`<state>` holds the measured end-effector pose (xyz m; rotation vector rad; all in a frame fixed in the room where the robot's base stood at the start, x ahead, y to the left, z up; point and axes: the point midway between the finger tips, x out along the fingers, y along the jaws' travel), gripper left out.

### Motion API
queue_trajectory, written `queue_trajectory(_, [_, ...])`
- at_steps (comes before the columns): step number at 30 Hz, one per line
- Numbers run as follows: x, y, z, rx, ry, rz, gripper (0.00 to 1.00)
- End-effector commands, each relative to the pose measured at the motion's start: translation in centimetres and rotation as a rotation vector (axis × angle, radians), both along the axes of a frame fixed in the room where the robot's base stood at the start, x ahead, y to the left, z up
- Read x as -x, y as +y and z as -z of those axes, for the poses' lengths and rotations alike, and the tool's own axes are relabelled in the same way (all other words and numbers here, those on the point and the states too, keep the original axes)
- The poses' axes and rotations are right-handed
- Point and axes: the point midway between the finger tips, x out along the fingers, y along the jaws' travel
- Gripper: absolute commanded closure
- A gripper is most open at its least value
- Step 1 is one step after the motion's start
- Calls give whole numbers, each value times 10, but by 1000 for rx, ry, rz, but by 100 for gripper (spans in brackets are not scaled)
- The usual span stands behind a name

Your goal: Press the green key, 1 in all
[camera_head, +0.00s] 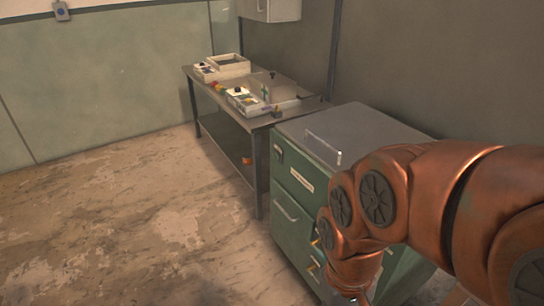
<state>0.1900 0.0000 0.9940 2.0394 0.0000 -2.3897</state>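I cannot make out a green key for certain. Two small pale boxes with dark knobs on top stand on the metal table: the nearer box (243,101) by the table's middle and the farther box (205,72) at its far left. Their fronts are too small to read. A small green upright item (265,93) stands just right of the nearer box; I cannot tell what it is. My copper-coloured arm reaches in from the right and bends down in front of the green cabinet. My gripper's fingers are below the picture's bottom edge, far from the table.
The green drawer cabinet (293,188) with a grey top stands between my arm and the metal table (222,112). An open pale tray (230,72) is at the table's back. The floor (120,220) at left is clear.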

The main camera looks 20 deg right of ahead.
Motion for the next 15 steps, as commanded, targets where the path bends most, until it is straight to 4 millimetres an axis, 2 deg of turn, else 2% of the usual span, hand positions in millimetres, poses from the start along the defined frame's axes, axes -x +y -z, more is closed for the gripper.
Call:
queue_trajectory(2, [0,0,0,0,0,0,55])
queue_trajectory(15, [0,0,0,0,0,0,100])
